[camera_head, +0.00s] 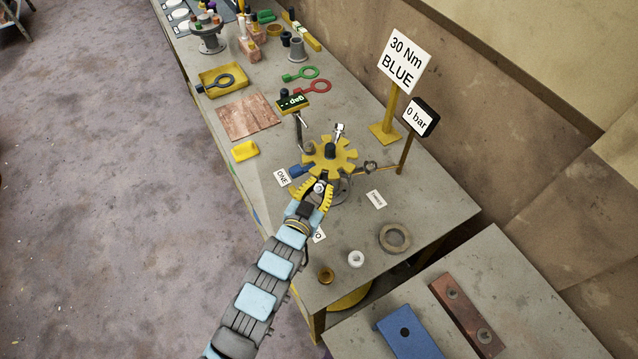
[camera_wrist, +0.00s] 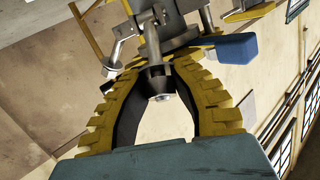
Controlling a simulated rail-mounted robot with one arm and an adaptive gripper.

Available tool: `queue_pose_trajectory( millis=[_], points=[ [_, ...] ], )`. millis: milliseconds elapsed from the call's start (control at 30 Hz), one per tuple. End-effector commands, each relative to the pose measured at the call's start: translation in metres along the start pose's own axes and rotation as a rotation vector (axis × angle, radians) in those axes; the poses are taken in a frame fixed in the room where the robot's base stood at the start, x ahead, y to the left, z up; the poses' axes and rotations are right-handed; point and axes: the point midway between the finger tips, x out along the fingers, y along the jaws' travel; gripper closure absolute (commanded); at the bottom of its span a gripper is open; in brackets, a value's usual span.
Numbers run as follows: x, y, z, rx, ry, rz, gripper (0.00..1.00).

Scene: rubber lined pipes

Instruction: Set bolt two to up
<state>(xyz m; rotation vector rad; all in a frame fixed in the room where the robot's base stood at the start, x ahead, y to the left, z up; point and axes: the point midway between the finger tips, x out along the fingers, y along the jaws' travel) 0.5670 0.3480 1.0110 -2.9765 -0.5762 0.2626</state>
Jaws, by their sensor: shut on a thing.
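A yellow notched wheel (camera_head: 335,151) with a dark centre sits on a round metal flange on the bench. My gripper (camera_head: 319,187) is at the flange's near side, with its yellow ribbed fingers closed around a small silver bolt (camera_head: 318,188). The wrist view shows the bolt (camera_wrist: 160,84) between my fingertips (camera_wrist: 158,73), its round end pointing toward the camera. A label (camera_head: 319,235) ending in O is partly hidden beside my arm, nearest this bolt. Label ONE (camera_head: 282,177) is at the left and a third label (camera_head: 376,199) at the right. The bolt's exact setting is hard to tell.
A blue piece (camera_head: 299,170) juts out left of the wheel, also in the wrist view (camera_wrist: 232,48). A gauge reading 0 bar (camera_head: 421,117) and a 30 Nm BLUE sign (camera_head: 403,62) stand behind. Rings (camera_head: 394,226) lie at the bench's near end.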

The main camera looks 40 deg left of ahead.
Motion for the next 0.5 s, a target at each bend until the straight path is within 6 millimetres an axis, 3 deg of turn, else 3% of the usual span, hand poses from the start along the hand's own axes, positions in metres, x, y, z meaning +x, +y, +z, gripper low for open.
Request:
queue_pose_trajectory(
  millis=[100,500],
  points=[
    [0.0020,-0.0017,-0.0078,-0.005,-0.053,0.007,1.00],
    [0.0043,-0.0014,-0.0026,-0.014,-0.105,0.014,1.00]
  ],
)
